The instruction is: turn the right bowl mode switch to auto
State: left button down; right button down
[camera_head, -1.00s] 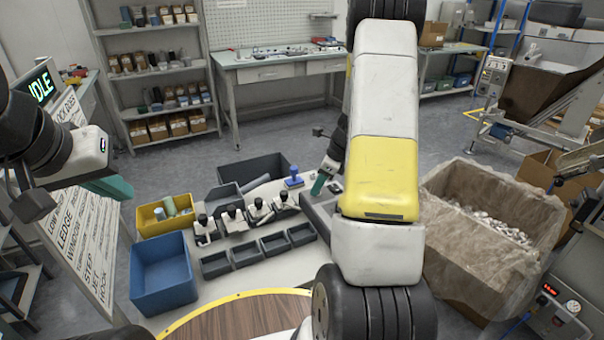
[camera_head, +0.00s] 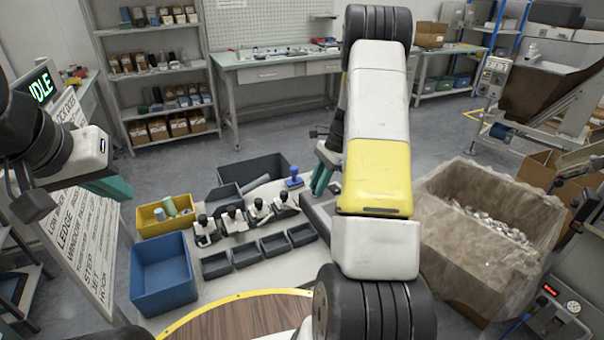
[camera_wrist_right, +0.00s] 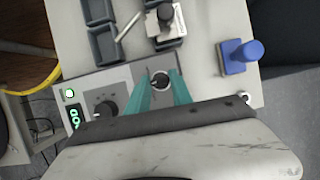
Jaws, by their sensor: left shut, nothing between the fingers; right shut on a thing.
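The control box (camera_wrist_right: 124,84) lies below my right wrist camera, its grey panel in view. A small round switch with a dark centre and light rim (camera_wrist_right: 160,79) sits between the teal fingertips of my right gripper (camera_wrist_right: 159,88), which is shut on it; I take it for the mode switch. Its pointer setting is too small to read. In the head view my right gripper (camera_head: 321,183) is at the box (camera_head: 316,212), partly behind my arm. My left gripper (camera_head: 108,188) is shut and empty at the left, away from the box.
A larger black dial (camera_wrist_right: 105,109), a green-lit button and a green display are on the same panel. A blue-handled stamp (camera_wrist_right: 240,57), small grey bins (camera_wrist_right: 104,44) and a black-topped fixture (camera_wrist_right: 167,20) stand nearby. A large carton (camera_head: 440,250) is at the right.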

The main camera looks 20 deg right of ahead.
jog(key=n+g, duration=0.1)
jog(key=n, duration=0.3)
jog(key=shift+w+n+g+h, duration=0.15)
jog(key=shift+n+g+h, duration=0.25)
jog(key=shift+a+n+g+h, duration=0.1)
jog(key=shift+n+g+h, duration=0.25)
jog(key=shift+n, duration=0.75)
jog(key=shift+n+g+h, duration=0.25)
jog(key=shift+n+g, duration=0.1)
jog(key=shift+n, duration=0.75)
jog(key=c, duration=1.1)
grip_release()
jog(key=shift+v, duration=3.9)
